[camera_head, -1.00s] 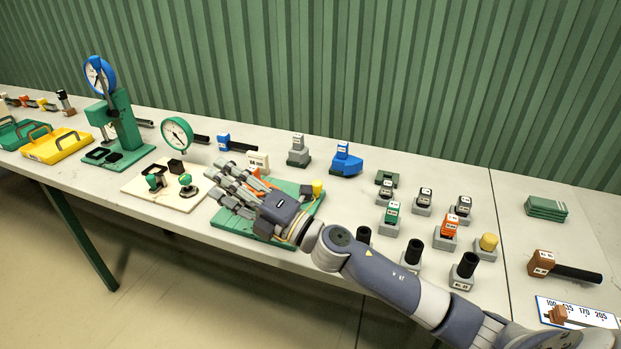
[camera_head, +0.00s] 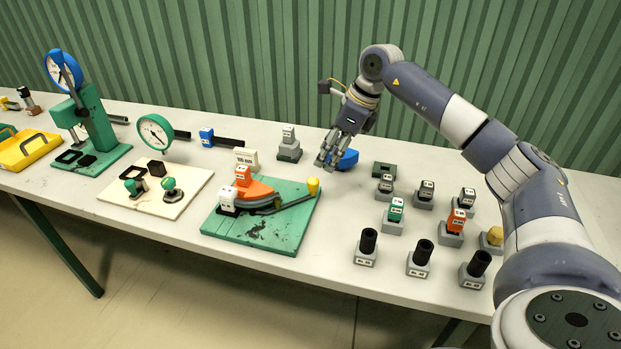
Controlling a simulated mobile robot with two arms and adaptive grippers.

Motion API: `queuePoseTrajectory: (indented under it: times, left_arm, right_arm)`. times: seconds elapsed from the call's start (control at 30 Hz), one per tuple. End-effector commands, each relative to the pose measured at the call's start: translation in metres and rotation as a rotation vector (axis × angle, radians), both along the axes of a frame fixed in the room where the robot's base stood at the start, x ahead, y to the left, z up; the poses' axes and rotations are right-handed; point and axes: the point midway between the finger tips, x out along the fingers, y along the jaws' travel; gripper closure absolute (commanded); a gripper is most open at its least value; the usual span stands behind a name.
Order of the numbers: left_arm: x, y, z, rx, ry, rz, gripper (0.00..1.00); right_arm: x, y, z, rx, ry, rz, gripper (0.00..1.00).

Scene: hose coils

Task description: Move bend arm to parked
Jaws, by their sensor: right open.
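The bend arm (camera_head: 291,202) is a dark lever with a yellow knob (camera_head: 313,186) at its right end. It lies across a green board (camera_head: 270,237) and points to the right and slightly back. An orange curved block (camera_head: 256,188) and a white labelled block (camera_head: 228,199) sit on the board at its left end. My right gripper (camera_head: 325,163) is open, fingers pointing down, behind and right of the knob. It is beside a blue block (camera_head: 347,158) and partly hides it; I cannot tell whether they touch. It is apart from the bend arm. My left gripper is out of view.
A grey block (camera_head: 288,147) stands just left of my gripper. Several labelled blocks and black cylinders (camera_head: 368,241) stand to the right. Left are a cream board (camera_head: 178,203), a green dial (camera_head: 155,132) and a green press (camera_head: 92,120). The front table strip is clear.

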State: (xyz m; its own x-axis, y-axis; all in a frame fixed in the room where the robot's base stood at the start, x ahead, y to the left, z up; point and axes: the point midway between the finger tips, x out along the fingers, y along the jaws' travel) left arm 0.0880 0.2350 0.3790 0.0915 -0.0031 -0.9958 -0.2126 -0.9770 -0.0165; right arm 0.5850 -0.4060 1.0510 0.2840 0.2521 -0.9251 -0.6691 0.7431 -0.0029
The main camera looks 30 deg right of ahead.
Motion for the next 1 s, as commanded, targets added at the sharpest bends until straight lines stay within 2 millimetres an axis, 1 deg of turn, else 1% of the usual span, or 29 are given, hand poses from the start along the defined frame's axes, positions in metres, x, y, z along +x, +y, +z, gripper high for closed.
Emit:
queuePoseTrajectory:
  times: [0.17,0.4,0.5,0.7,0.97,1.0]
  left_arm:
    - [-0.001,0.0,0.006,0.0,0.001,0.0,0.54]
    - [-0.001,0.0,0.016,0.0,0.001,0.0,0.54]
    - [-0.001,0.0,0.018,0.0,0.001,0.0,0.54]
    - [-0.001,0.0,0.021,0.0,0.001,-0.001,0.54]
    - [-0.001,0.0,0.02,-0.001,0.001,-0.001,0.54]
    - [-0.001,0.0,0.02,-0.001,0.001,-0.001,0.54]
  right_arm:
    - [0.006,0.008,-0.025,0.003,0.005,0.002,0.55]
    - [0.02,0.021,-0.066,0.005,0.004,0.003,0.55]
    - [0.024,0.025,-0.08,0.005,0.003,0.002,0.55]
    - [0.029,0.028,-0.095,0.005,0.001,0.002,0.55]
    - [0.029,0.029,-0.097,0.004,0.0,0.002,0.55]
    - [0.03,0.029,-0.096,0.004,0.0,0.002,0.57]
